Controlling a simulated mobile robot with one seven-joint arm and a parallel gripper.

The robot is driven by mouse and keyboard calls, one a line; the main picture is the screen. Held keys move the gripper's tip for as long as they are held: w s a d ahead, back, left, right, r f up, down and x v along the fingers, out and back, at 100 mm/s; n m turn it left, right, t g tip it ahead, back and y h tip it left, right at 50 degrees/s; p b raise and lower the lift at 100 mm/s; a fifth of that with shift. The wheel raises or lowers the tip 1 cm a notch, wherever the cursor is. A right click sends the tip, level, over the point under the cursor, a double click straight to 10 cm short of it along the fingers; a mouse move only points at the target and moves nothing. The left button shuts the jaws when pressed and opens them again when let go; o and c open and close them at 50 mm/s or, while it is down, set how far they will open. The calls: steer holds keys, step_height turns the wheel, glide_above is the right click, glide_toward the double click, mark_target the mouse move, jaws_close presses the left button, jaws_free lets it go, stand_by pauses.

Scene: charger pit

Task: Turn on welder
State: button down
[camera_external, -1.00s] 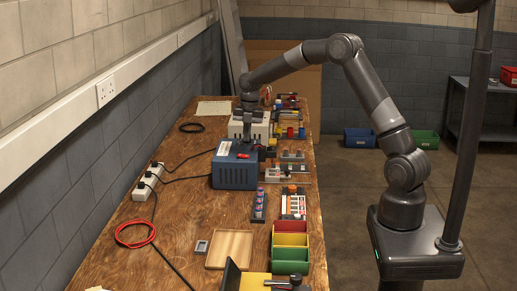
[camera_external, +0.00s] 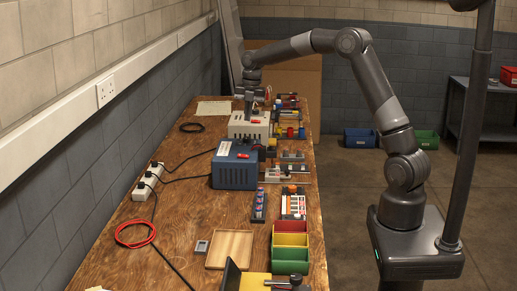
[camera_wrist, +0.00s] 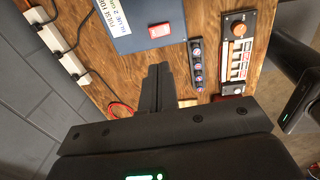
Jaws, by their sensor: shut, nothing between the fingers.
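A blue box (camera_external: 234,168) with a red rocker switch (camera_external: 243,156) on its top stands mid-bench. A pale box (camera_external: 249,124) with a small red part on top stands just behind it. I cannot read from the pictures which one is the welder. My gripper (camera_external: 248,117) is raised at the pale box in the external view, and I cannot tell whether it touches it. In the wrist view the shut, empty fingers (camera_wrist: 158,72) point towards the blue box (camera_wrist: 138,20), whose red switch (camera_wrist: 159,30) and paper label show. The switch's position is not clear.
A white power strip (camera_external: 148,181) with black plugs and cables lies left. A battery strip (camera_external: 259,206) and a panel with an orange knob (camera_external: 293,206) lie right. A wooden tray (camera_external: 229,249) and coloured bins (camera_external: 290,254) are nearer. Bare bench shows left of the blue box.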

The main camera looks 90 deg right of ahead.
mark_target(240, 155)
steer(key=shift+w+r, duration=0.1)
steer(key=shift+w, duration=0.3)
steer(key=f, duration=0.4)
steer(key=w+f, duration=0.1)
steer(key=f, duration=0.4)
steer(key=w+f, duration=0.1)
steer(key=f, duration=0.4)
steer(key=shift+w+f, duration=0.15)
steer(key=shift+f, duration=0.05)
